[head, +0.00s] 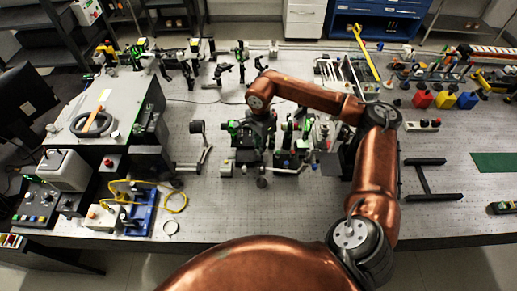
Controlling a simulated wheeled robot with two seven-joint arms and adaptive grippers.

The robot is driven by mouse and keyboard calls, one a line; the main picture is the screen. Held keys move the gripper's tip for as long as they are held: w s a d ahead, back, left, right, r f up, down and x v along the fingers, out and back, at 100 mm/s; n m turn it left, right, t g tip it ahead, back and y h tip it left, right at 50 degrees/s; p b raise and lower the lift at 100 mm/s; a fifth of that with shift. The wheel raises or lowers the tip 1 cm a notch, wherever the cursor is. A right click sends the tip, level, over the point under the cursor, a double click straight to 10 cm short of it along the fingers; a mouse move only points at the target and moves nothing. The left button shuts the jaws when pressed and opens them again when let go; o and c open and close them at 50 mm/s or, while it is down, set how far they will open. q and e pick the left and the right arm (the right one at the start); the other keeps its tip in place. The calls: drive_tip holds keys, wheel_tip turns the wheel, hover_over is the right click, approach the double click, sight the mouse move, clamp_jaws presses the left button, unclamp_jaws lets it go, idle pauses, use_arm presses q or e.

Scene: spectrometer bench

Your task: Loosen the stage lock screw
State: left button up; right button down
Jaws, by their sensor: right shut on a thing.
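My right arm reaches in from the right and bends down over the middle of the bench. My right gripper (258,132) is dark and small here, pointing down into a cluster of black and green stage parts (240,130). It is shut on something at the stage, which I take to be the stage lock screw. The screw itself is hidden by the gripper and the dark parts around it, so I cannot see its turn or how far it stands out. My left gripper is not in view.
Optical mounts (290,160) crowd the stage on its right. A grey box instrument (105,100) and a blue-based fixture (138,215) with yellow cable stand at the left. A black H-shaped frame (425,180) lies at the right. The perforated bench top (230,215) is clear in front.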

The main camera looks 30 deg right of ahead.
drive_tip(key=n+b, duration=0.2)
drive_tip(key=n, duration=0.2)
drive_tip(key=shift+w+n+b, duration=0.15)
drive_tip(key=shift+n+b, duration=0.15)
drive_tip(key=shift+b, duration=0.05)
drive_tip(key=shift+r+n+b, duration=0.15)
drive_tip(key=shift+n+b, duration=0.75)
drive_tip(key=shift+n, duration=1)
drive_tip(key=shift+w+r, duration=0.1)
drive_tip(key=c, duration=2)
unclamp_jaws()
drive_tip(key=shift+o, duration=0.2)
drive_tip(key=shift+f, duration=0.2)
drive_tip(key=shift+r, duration=0.1)
wheel_tip(320, 180, up, 12)
